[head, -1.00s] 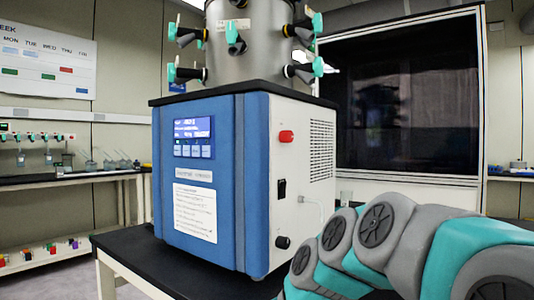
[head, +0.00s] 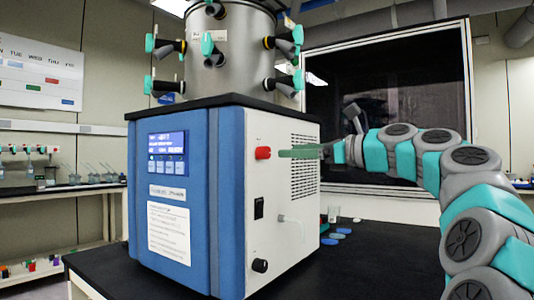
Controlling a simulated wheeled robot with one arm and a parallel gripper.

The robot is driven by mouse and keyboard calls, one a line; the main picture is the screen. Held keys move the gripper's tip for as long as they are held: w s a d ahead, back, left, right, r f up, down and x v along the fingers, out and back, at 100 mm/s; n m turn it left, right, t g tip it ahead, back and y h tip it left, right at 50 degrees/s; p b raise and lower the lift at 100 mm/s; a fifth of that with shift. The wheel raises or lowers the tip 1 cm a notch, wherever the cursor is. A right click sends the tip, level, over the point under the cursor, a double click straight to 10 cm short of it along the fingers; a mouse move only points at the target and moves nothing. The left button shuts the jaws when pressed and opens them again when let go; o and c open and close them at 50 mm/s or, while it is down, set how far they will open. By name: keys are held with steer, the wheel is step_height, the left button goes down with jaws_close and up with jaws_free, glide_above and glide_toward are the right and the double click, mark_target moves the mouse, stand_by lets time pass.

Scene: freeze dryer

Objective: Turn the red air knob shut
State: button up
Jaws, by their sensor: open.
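The red air knob (head: 263,153) sticks out from the upper part of the white side panel of the freeze dryer (head: 170,200). My gripper (head: 281,153) reaches in from the right, level with the knob. Its long green fingers point left, and their tips are just beside the knob. I cannot tell whether they touch it or reach around it. The fingers overlap in this view, so the gap between them is hidden. Nothing shows held in them.
A black switch (head: 259,208), a clear bent hose fitting (head: 290,224) and a black knob (head: 260,265) are lower on the same panel. Blue discs (head: 335,238) and a small cup (head: 333,214) are on the black bench (head: 350,270). The bench's front right is clear.

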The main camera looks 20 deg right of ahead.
mark_target(268, 152)
steer(key=x, duration=0.7)
steer(key=shift+w+a, duration=0.25)
jaws_close()
stand_by(0.3)
